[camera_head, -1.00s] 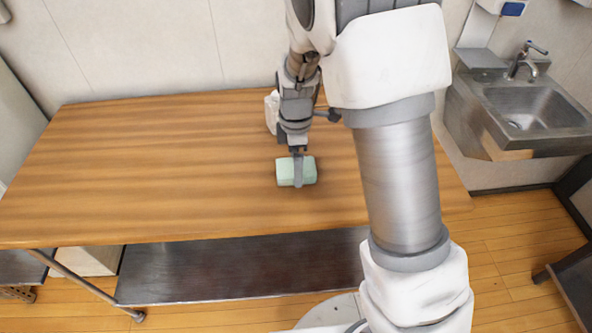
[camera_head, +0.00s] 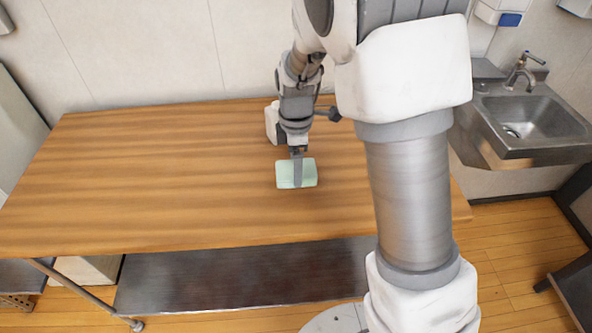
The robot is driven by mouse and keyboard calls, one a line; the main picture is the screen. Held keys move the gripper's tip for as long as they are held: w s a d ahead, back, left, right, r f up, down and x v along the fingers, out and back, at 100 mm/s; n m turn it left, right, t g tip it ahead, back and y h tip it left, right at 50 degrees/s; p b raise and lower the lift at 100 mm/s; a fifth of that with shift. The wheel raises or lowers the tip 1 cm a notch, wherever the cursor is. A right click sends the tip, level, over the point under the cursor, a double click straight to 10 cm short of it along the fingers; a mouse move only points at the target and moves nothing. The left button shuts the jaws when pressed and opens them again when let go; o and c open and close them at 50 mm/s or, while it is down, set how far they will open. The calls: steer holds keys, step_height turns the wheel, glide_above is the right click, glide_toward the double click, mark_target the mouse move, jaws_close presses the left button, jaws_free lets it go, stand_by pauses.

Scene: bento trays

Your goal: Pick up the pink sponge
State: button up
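A sponge-like block (camera_head: 310,175) lies on the wooden table (camera_head: 150,180), right of its middle. It looks pale mint green, not pink; no pink sponge shows. My gripper (camera_head: 297,182) points down at the block. The one finger that shows lies across the middle of the block's near side. The other finger is hidden, so I cannot tell whether the gripper is closed on the block or just around it. The block appears to rest on the table.
A white bottle-like object (camera_head: 271,122) stands behind my gripper, partly hidden by it. A metal sink (camera_head: 535,120) is on the wall at the right. The left and middle of the table are clear.

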steer(key=s+d+r, duration=0.8)
steer(key=shift+d+p, duration=0.3)
steer(key=shift+r, duration=0.1)
steer(key=o, duration=0.7)
steer(key=shift+w, duration=0.1)
steer(key=c, duration=0.5)
